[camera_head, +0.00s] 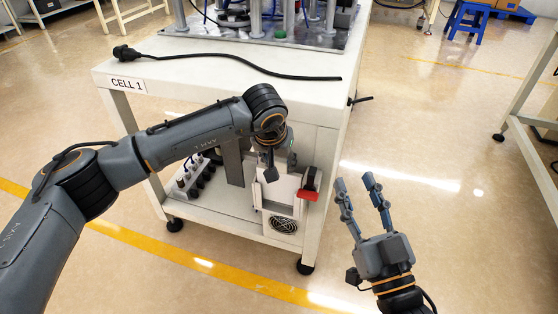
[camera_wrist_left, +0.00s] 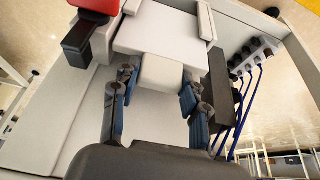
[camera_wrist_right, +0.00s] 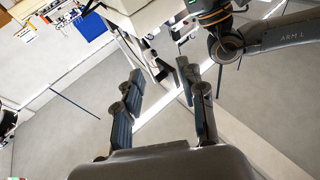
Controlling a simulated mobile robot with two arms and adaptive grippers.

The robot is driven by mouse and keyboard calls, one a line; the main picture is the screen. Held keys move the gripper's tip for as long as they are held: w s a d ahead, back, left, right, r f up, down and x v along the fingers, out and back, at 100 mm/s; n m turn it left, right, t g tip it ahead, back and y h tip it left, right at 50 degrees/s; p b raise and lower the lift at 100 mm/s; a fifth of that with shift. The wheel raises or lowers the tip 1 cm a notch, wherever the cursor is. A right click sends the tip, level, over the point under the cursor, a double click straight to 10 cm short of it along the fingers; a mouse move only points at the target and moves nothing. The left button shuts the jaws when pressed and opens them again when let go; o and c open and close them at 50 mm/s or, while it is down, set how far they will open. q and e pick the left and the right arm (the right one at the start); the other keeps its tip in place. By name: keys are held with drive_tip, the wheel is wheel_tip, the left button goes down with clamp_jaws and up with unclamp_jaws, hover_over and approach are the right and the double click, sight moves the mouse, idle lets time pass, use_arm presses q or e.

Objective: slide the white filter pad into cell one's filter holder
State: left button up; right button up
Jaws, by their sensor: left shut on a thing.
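The white filter pad (camera_wrist_left: 157,35) shows in the left wrist view as a flat pale panel with a small block-shaped tab (camera_wrist_left: 161,73). My left gripper (camera_wrist_left: 158,82) is shut on that tab, one finger on each side. The pad lies between pale side walls that look like the filter holder (camera_wrist_left: 206,22); how deep it sits cannot be told. In the head view my left gripper (camera_head: 280,165) is at the white holder unit (camera_head: 280,210) under the CELL 1 table, and partly hides the pad (camera_head: 285,186). My right gripper (camera_head: 356,184) is open and empty, right of the table.
A red and black part (camera_head: 309,184) sticks out at the holder's right side, close to my left gripper. A fan grille (camera_head: 283,224) is below. A power strip (camera_head: 194,180) lies on the lower shelf. A black cable (camera_head: 235,62) lies on the tabletop (camera_head: 200,72). Floor around my right gripper is clear.

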use_arm(q)
drive_tip(key=shift+f, duration=0.1)
use_arm(e)
drive_tip(key=shift+f, duration=0.1)
use_arm(q)
drive_tip(key=shift+f, duration=0.15)
drive_tip(key=shift+f+b, duration=0.2)
drive_tip(key=shift+b, duration=0.15)
drive_tip(key=shift+f, duration=0.15)
use_arm(e)
drive_tip(key=r+t, duration=0.1)
drive_tip(key=s+r+y, duration=0.1)
drive_tip(key=r, duration=0.1)
drive_tip(key=shift+s+t, duration=0.15)
drive_tip(key=shift+t, duration=0.25)
drive_tip(key=shift+s+r, duration=0.15)
drive_tip(key=shift+r, duration=0.05)
use_arm(q)
drive_tip(key=shift+f+b, duration=0.5)
drive_tip(key=shift+f, duration=0.35)
use_arm(e)
drive_tip(key=shift+s+d+r+t+y, duration=0.1)
drive_tip(key=shift+s+r+t+y, duration=0.2)
drive_tip(key=shift+s+r+t, duration=0.65)
drive_tip(key=shift+s+r+t+y, duration=0.3)
drive_tip(key=shift+s+r+t, duration=0.45)
drive_tip(key=shift+r, duration=0.25)
